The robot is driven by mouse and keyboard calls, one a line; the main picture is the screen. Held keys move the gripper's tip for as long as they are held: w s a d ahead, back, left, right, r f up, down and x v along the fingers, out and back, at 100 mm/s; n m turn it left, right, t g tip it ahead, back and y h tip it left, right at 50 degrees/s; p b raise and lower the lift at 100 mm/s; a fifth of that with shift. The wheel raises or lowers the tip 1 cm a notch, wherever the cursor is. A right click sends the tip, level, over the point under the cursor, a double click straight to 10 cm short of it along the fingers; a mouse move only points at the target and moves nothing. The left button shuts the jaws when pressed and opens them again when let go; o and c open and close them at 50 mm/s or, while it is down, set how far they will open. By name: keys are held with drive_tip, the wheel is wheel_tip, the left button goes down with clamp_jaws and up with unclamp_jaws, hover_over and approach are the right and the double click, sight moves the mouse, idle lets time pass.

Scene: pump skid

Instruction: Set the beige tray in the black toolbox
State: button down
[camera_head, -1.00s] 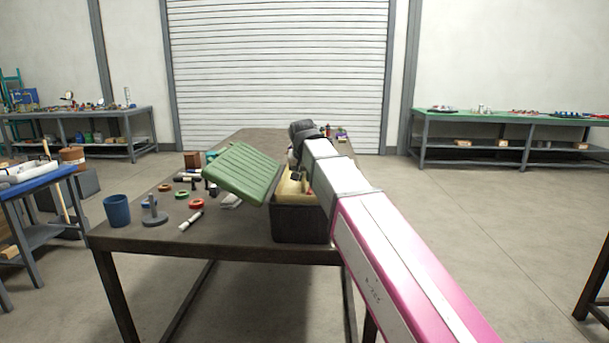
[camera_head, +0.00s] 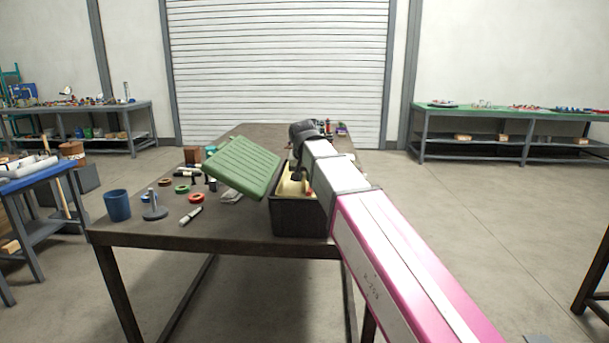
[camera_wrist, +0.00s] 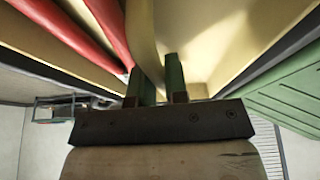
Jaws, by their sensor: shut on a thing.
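The black toolbox (camera_head: 299,217) stands on the near part of the table, with its green ribbed lid (camera_head: 243,168) tilted open to the left. The beige tray (camera_head: 286,187) shows inside its opening, mostly below the rim; my arm hides its right side. In the wrist view the beige tray (camera_wrist: 232,40) fills the top middle, and my gripper (camera_wrist: 163,82) is shut on its wall, one green finger on each side. Long red pieces (camera_wrist: 100,28) lie beside the tray. Whether the tray touches the toolbox floor is hidden.
On the table's left stand a blue cup (camera_head: 117,205) and a grey post on a round base (camera_head: 154,208). Several rings, a marker-like stick (camera_head: 191,216) and a brown block (camera_head: 193,155) lie around. The lid overhangs the toolbox's left side.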

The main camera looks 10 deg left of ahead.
drive_tip(key=shift+f, duration=0.7)
drive_tip(key=c, duration=1.1)
unclamp_jaws()
drive_tip(key=shift+o, duration=0.2)
drive_tip(key=v, duration=1)
drive_tip(key=shift+s+r, duration=0.15)
drive_tip(key=shift+r, duration=0.25)
